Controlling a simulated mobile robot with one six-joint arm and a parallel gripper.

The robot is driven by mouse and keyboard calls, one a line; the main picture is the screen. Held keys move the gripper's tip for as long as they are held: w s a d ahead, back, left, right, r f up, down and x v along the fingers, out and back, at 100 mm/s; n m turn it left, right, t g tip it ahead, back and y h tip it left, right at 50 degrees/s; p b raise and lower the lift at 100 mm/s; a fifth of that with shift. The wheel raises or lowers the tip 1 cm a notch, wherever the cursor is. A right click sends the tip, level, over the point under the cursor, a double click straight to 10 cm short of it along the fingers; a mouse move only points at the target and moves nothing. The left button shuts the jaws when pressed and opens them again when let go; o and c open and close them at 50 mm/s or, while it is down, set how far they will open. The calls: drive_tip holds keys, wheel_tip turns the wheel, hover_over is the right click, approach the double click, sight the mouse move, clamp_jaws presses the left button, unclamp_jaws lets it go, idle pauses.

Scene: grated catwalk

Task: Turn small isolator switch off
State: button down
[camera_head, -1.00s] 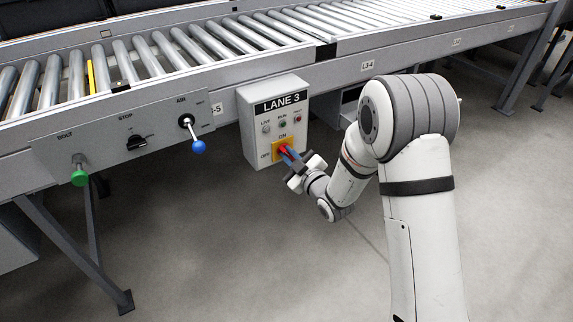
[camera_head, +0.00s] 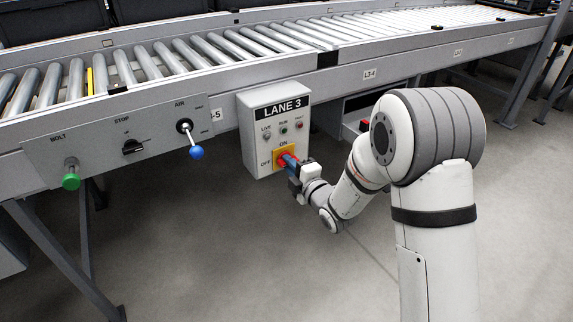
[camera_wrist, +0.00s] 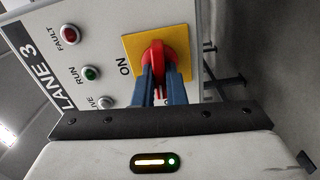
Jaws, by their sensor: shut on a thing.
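The small isolator switch is a red knob (camera_wrist: 153,56) on a yellow plate (camera_wrist: 130,46), on the front of a grey box (camera_head: 258,108) labelled LANE 3. ON is printed above the knob and OFF to its left in the head view. My gripper (camera_head: 290,162) reaches it from the right; its blue fingers (camera_wrist: 161,88) are shut on the knob, one on each side. In the wrist view, ON lies left of the knob and the fingers cover much of its lower part. The knob's exact angle is hard to tell.
Left of the box, a panel carries a green BOLT knob (camera_head: 71,181), a black STOP switch (camera_head: 132,146) and a blue-tipped AIR lever (camera_head: 196,152). Small lamps sit above the switch. A roller conveyor (camera_head: 215,50) runs above. The floor (camera_head: 230,260) in front is clear.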

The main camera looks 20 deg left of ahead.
drive_tip(key=shift+d+f+n, duration=0.1)
drive_tip(key=shift+f+n, duration=0.15)
drive_tip(key=shift+n, duration=0.35)
drive_tip(key=c, duration=1.5)
unclamp_jaws()
drive_tip(key=shift+r, duration=0.1)
drive_tip(key=shift+s, duration=0.1)
drive_tip(key=p+v, duration=0.2)
drive_tip(key=v, duration=0.5)
drive_tip(key=shift+s+d, duration=0.2)
drive_tip(key=shift+d, duration=0.1)
drive_tip(key=shift+r, duration=0.1)
